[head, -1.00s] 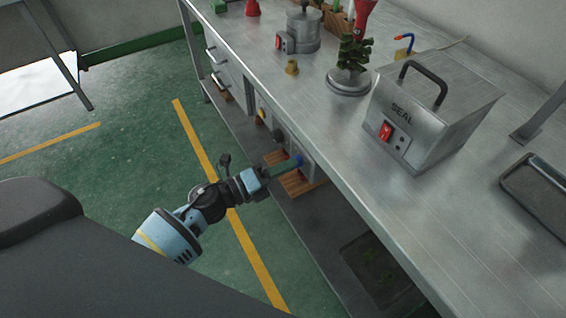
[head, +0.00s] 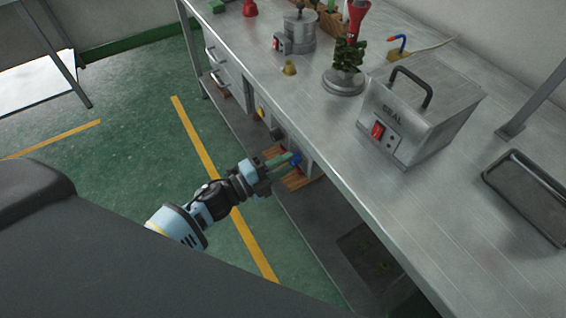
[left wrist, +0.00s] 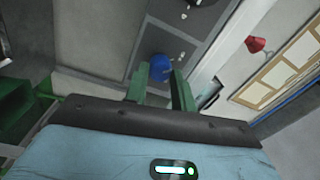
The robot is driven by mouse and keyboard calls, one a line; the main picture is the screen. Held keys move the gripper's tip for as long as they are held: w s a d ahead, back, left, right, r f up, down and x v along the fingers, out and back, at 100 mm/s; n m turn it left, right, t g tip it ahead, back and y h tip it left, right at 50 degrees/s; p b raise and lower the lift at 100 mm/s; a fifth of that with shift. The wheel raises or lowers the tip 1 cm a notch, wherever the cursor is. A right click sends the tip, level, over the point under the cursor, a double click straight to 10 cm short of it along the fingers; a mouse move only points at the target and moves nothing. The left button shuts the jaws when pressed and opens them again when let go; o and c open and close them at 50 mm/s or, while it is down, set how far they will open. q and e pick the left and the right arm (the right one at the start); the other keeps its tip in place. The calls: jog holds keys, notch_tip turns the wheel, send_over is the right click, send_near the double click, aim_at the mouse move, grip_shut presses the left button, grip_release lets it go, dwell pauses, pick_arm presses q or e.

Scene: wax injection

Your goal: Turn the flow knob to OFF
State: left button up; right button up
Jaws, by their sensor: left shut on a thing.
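The flow knob is the round blue knob (head: 296,159) on the front of a grey unit under the workbench. It also shows in the left wrist view (left wrist: 160,67) between two green fingers, in front of a grey panel (left wrist: 168,42) with small white marks. My left gripper (head: 290,160) has its fingers at the knob and is shut on it. In the left wrist view the fingertips (left wrist: 160,72) flank the knob on both sides. The marks are too small to read, and I cannot tell the knob's setting. My right gripper is not in view.
The metal workbench (head: 440,230) overhangs the knob. On it stand a steel box (head: 420,115) with a red switch, a green wax tree (head: 348,55), a pot (head: 299,35) and a dark tray (head: 530,195). A lower shelf (head: 320,225) runs beneath. The green floor to the left is clear.

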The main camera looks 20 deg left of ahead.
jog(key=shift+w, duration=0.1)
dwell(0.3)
pick_arm(q)
jog(key=o, duration=1)
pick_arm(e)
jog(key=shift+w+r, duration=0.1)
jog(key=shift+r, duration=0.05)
pick_arm(q)
jog(key=shift+a, duration=0.1)
jog(key=v, duration=0.7)
jog(key=shift+s+a+b, duration=0.2)
jog(key=shift+s+b, duration=0.1)
jog(key=shift+b, duration=0.05)
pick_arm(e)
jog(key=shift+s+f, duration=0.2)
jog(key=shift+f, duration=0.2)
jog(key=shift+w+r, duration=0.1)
